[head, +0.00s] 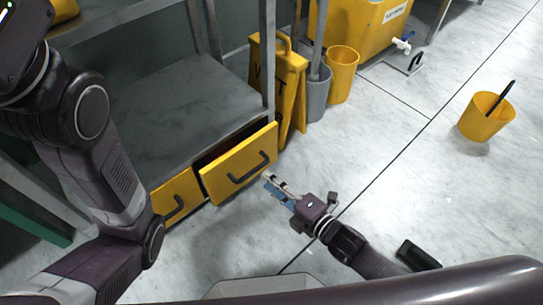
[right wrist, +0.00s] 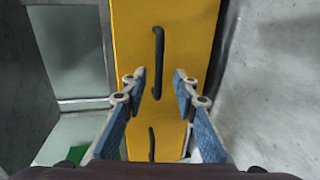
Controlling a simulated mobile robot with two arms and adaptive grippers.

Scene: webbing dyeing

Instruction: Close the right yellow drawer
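The right yellow drawer (head: 239,164) is pulled partly out of the grey metal workbench, with a dark gap above its front. It has a black handle (head: 249,168). The left yellow drawer (head: 176,196) beside it sits further back. My right gripper (head: 272,183) is just in front of the right drawer's front, near its right end. In the right wrist view its blue-padded fingers (right wrist: 160,84) are apart and empty, with the yellow front and black handle (right wrist: 158,62) beyond them. I cannot tell whether they touch the drawer. My left arm comes in at the left; its gripper does not show.
The grey workbench (head: 180,108) stands above the drawers. A yellow folding floor sign (head: 288,92), a grey bucket (head: 317,95) and a yellow bucket (head: 342,72) stand right of it. Another yellow bucket (head: 484,120) stands far right.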

